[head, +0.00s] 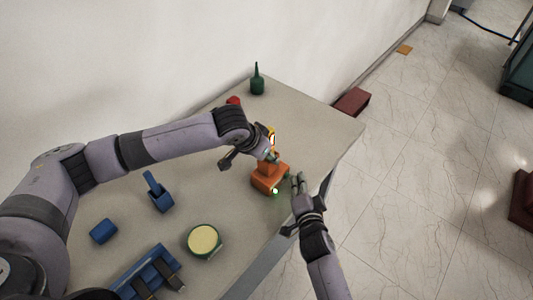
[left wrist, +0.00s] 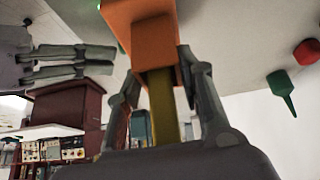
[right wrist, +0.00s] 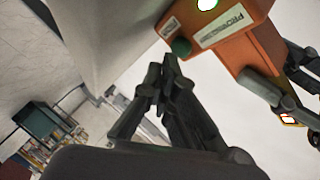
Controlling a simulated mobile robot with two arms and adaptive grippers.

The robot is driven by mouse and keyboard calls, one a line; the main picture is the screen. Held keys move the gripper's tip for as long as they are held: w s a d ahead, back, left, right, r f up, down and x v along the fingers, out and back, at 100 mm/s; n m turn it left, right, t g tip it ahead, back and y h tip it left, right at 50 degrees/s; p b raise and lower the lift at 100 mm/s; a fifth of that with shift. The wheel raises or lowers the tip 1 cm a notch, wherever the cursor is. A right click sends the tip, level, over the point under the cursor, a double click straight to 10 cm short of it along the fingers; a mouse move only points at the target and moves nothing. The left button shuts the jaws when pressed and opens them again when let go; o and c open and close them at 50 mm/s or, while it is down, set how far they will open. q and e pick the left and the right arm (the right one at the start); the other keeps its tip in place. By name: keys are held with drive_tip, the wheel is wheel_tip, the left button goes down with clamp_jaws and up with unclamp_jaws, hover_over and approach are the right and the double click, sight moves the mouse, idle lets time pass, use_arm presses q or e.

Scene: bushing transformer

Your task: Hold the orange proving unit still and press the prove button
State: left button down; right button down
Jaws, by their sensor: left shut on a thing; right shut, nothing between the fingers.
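The orange proving unit (head: 268,179) stands near the table's right edge. My left gripper (head: 268,156) is shut on its narrower upper part. In the left wrist view the fingers lie on both sides of the orange body (left wrist: 145,42), with a yellow-olive part between them. In the right wrist view the unit's orange face (right wrist: 238,38) carries a label, a round dark green button (right wrist: 181,47) and a lit green lamp (right wrist: 207,4). My right gripper (right wrist: 165,75) is shut and empty, just short of the button, with a small gap visible. It also shows beside the unit in the head view (head: 298,182).
A dark red box (head: 352,102) is beyond the table edge. Tiled floor lies right.

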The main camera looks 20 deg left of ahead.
use_arm(q)
drive_tip(key=c, duration=1)
unclamp_jaws()
use_arm(e)
drive_tip(key=s+d, duration=0.2)
drive_tip(key=d, duration=0.3)
drive_tip(key=shift+s+d, duration=0.25)
drive_tip(key=shift+s, duration=0.05)
use_arm(q)
drive_tip(key=v, duration=1.2)
